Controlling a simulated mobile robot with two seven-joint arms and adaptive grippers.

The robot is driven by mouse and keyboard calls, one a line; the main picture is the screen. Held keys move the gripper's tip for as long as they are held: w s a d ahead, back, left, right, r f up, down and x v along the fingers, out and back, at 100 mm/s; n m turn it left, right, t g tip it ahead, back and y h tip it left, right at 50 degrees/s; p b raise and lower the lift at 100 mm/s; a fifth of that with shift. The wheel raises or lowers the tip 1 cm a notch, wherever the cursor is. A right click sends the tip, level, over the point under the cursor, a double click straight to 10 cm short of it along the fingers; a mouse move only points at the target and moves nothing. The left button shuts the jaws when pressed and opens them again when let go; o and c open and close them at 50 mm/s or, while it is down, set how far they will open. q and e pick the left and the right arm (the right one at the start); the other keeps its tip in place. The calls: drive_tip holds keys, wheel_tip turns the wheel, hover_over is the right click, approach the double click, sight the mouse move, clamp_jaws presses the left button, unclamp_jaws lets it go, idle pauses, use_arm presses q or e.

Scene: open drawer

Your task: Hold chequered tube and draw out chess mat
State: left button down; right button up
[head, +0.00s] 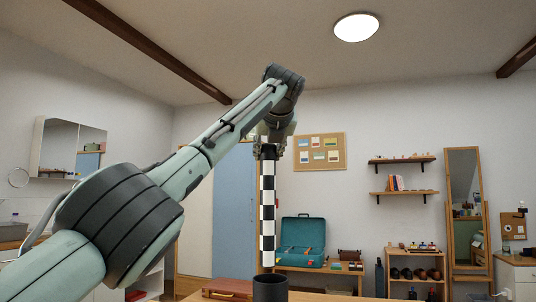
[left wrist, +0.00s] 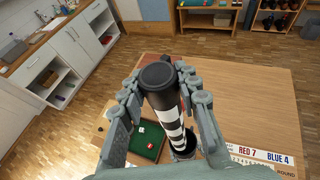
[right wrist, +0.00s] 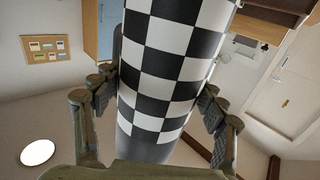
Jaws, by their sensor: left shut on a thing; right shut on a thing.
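The chess mat (head: 268,210) is a slim upright roll of black and white squares with a black top end. My left gripper (head: 271,146) is shut on that black end, which is also close up in the left wrist view (left wrist: 158,80). The black mouth of the chequered tube (head: 270,290) stands below, and the roll's lower end appears just above it with a small gap. My right gripper (right wrist: 155,95) is shut on the chequered tube (right wrist: 170,60), whose wide black-and-white body fills the right wrist view. My right gripper is outside the head view.
A teal case (head: 302,243) stands on a bench farther back. The air around the roll is clear.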

drive_tip(key=o, duration=1.3)
drive_tip(key=shift+o, duration=0.2)
